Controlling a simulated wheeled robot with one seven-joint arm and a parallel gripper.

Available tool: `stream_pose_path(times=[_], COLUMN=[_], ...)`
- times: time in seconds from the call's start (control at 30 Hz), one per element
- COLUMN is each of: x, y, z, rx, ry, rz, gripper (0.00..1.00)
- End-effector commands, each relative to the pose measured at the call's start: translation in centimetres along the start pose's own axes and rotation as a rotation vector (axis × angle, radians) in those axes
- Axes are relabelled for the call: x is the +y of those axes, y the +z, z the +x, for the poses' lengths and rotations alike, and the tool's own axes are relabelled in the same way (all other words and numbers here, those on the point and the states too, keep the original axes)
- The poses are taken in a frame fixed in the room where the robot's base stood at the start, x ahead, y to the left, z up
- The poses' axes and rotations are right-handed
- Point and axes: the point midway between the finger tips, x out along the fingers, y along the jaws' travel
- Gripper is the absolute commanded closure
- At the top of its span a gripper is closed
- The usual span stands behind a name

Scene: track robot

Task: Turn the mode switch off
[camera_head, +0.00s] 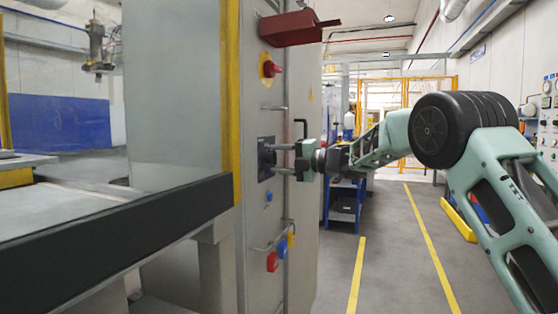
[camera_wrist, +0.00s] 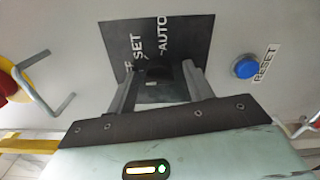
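The mode switch sits on a dark square plate (camera_wrist: 178,32) on the cabinet front. The plate carries the words SET and AUTO, and a partly covered word at its left that ends in F. It also shows in the head view (camera_head: 265,158). My gripper (camera_wrist: 158,76) is at the plate, with its two fingers apart and pointing at it. In the head view my gripper (camera_head: 278,160) reaches the plate from the right. A dark shape between the fingertips looks like the switch knob (camera_wrist: 157,69). Its pointing direction, and whether the fingers touch it, cannot be made out.
A blue RESET button (camera_wrist: 246,67) is right of the plate in the wrist view. A red knob on yellow (camera_head: 270,69) and a red box (camera_head: 297,27) are above the plate, a red button (camera_head: 272,262) below. Metal handles (camera_head: 273,108) stick out nearby. The aisle floor (camera_head: 395,265) is clear.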

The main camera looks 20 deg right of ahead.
Motion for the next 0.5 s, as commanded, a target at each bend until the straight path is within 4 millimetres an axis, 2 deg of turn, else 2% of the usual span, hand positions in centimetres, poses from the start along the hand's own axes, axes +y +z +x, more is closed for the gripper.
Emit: stream_pose_path(times=[0.27, 0.37, 0.5], x=[0.1, 0.2, 0.2], y=[0.0, 0.0, 0.0], z=[-0.6, -1.9, -4.8], rx=[0.001, -0.001, -0.001], ry=[0.002, 0.001, 0.001], rz=[0.000, 0.000, 0.001], gripper=[0.48, 0.48, 0.48])
